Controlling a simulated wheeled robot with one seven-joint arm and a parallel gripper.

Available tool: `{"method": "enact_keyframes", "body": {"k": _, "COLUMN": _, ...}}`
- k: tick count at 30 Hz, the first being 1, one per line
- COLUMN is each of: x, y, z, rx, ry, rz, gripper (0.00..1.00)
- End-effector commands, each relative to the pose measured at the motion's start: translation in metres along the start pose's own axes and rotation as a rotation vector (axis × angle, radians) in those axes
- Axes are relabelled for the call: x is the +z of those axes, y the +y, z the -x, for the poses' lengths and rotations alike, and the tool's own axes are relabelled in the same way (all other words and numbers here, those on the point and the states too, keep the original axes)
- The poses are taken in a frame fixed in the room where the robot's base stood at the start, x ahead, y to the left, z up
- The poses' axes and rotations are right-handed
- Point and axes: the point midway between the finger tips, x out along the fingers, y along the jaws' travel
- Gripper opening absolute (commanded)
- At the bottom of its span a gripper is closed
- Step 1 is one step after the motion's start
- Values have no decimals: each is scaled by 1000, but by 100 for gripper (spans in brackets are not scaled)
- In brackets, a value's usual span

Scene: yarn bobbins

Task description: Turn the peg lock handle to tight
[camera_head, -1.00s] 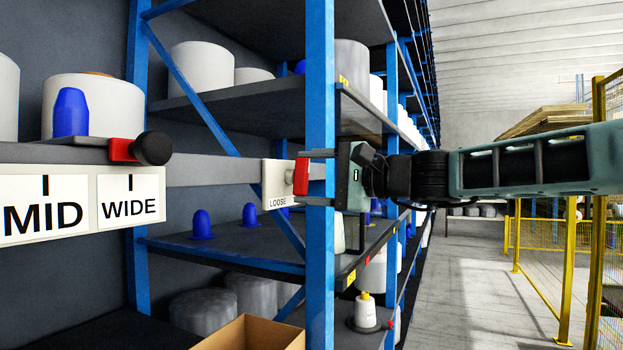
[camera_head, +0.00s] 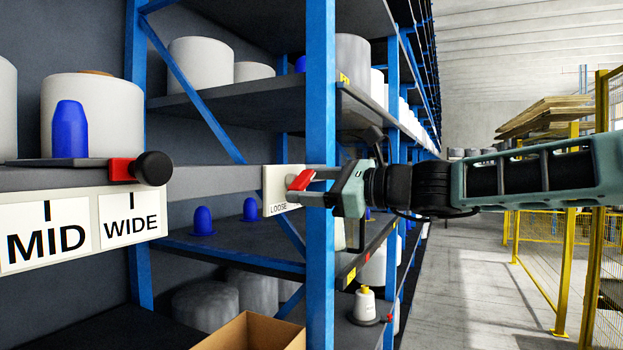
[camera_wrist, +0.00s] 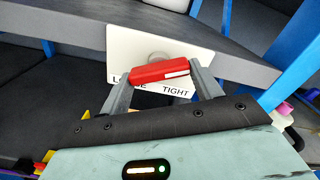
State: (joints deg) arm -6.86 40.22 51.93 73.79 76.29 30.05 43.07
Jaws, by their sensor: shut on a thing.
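The red peg lock handle (camera_head: 300,180) sits on a pale label plate (camera_head: 274,200) at the end of the grey bar. It is tilted in the head view. In the wrist view the handle (camera_wrist: 158,74) lies between my two fingers, with a white mark on its right end, above the word TIGHT on the plate (camera_wrist: 128,45). The word LOOSE on the left is partly hidden by a finger. My gripper (camera_head: 314,186) is shut on the handle, its body tilted. It also shows in the wrist view (camera_wrist: 163,76).
A blue rack post (camera_head: 320,240) stands close in front of my gripper. A black knob (camera_head: 154,168) with a red collar sits on the bar by the MID and WIDE labels. Blue cones and pale bobbins fill the shelves. A cardboard box (camera_head: 255,333) is below. The aisle at right is clear.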

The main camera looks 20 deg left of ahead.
Motion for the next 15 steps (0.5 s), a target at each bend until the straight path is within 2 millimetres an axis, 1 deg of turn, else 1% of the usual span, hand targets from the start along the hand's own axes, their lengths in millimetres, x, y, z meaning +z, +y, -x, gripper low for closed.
{"method": "enact_keyframes", "body": {"k": 6, "x": -1, "y": 0, "z": 1, "rx": 0, "ry": 4, "rz": -130, "gripper": 41}}
{"method": "enact_keyframes", "body": {"k": 15, "x": -2, "y": 1, "z": 0, "rx": 0, "ry": 3, "rz": -217, "gripper": 41}}
